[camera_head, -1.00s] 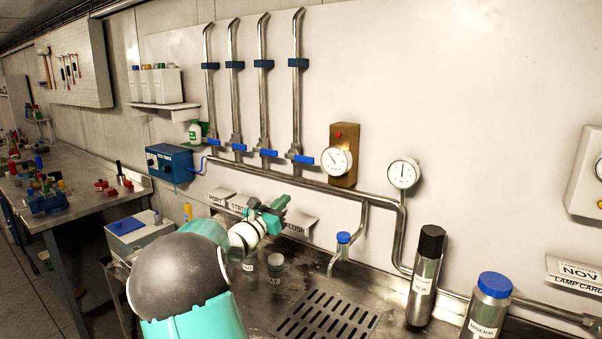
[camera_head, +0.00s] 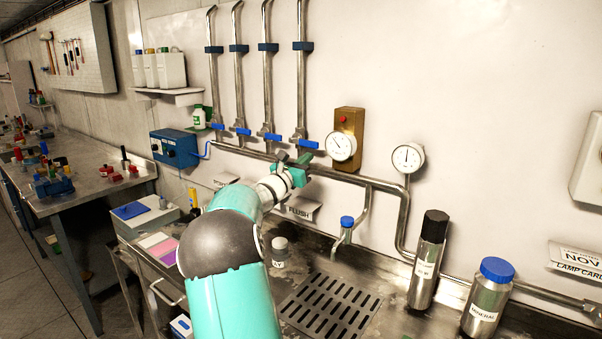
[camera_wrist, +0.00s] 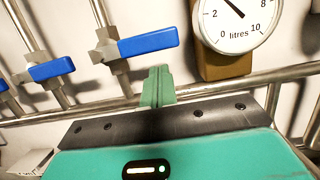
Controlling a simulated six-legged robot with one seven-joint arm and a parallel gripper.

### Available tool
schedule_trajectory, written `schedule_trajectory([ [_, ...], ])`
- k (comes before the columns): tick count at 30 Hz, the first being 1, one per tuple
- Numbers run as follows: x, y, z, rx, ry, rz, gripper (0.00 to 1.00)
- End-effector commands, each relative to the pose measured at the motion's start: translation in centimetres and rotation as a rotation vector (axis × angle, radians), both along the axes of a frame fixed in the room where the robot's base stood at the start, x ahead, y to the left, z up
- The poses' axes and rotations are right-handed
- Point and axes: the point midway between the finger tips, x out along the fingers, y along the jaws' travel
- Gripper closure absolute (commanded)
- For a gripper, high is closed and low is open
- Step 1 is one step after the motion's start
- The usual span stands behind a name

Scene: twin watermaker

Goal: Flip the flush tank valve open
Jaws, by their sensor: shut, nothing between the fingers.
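Several vertical pipes carry blue lever valves along the wall. The rightmost valve's blue handle (camera_head: 307,144) stands above the "FLUSH" label (camera_head: 300,210); it lies sideways, pointing right across its pipe. In the wrist view this handle (camera_wrist: 148,44) is close, just above my fingertips. My gripper (camera_head: 301,163) is shut and empty, just below the handle. In the wrist view my green fingers (camera_wrist: 157,78) are together, in front of the horizontal pipe and below the handle's middle; I cannot tell whether they touch it. Another blue handle (camera_wrist: 50,69) shows to the left.
A litres gauge (camera_wrist: 239,16) on a brass block is close on the right; its block (camera_head: 349,126) also shows in the head view. The horizontal pipe (camera_head: 378,184) runs behind my gripper. Bottles, including a steel one (camera_head: 428,262), stand on the bench at right.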

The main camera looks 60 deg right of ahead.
Motion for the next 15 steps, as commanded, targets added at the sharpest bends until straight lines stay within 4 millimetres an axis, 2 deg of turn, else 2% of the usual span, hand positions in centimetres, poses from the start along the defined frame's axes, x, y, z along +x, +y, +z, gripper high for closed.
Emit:
schedule_trajectory([
  [5,-0.05,-0.02,1.11,0.002,-0.001,-0.001,1.0],
  [15,-0.03,0.01,1.21,0.001,0.002,-0.001,1.0],
])
